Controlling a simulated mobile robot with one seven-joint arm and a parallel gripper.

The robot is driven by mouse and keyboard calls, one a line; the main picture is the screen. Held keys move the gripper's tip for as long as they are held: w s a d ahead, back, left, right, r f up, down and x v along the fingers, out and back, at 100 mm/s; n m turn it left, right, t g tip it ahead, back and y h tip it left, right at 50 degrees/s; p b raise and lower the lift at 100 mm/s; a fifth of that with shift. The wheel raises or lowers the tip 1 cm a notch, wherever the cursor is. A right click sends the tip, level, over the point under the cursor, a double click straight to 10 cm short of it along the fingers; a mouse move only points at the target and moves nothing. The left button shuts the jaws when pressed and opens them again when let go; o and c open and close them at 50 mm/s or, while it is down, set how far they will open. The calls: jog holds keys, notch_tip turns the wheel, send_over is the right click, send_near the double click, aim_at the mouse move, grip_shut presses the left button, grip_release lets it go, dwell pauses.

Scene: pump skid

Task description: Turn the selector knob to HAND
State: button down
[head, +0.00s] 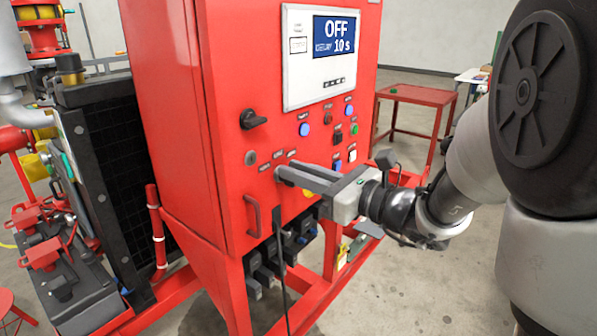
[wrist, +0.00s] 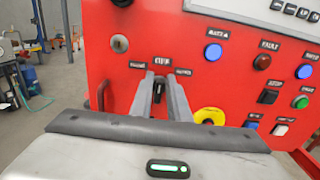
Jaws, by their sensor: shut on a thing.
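The red control cabinet (head: 225,120) carries a screen (head: 334,45) that reads OFF with a delay of 10 s. My gripper (head: 284,174) reaches its front panel from the right, fingertips at the panel. In the wrist view the two grey fingers (wrist: 160,82) are shut on the dark selector knob (wrist: 159,88). Small labels sit above and to both sides of the knob, too blurred to read surely. The fingers hide most of the knob, so its exact pointing is unclear. In the head view the knob is hidden by the fingers.
A black rotary handle (head: 253,120) and a key lock (head: 251,157) lie left of the knob. Blue (wrist: 213,52), red, green, black and white buttons and a yellow-ringed button (wrist: 209,116) lie to its right. A red handle (head: 263,215) is below. A red table (head: 415,95) stands behind.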

jog(key=shift+f+n+b, duration=0.25)
jog(key=shift+n+b, duration=0.05)
jog(key=shift+b, duration=0.25)
jog(key=n+b, duration=0.3)
jog(key=b, duration=0.2)
jog(key=n+b, duration=0.3)
jog(key=b, duration=0.1)
jog(key=s+n+b, duration=0.1)
jog(key=n+b, duration=0.2)
jog(key=b, duration=0.2)
jog(key=shift+a+f+b, duration=0.35)
jog(key=shift+f, duration=0.05)
jog(key=c, duration=1.9)
grip_release()
jog(key=shift+o, duration=0.3)
jog(key=shift+r, duration=0.15)
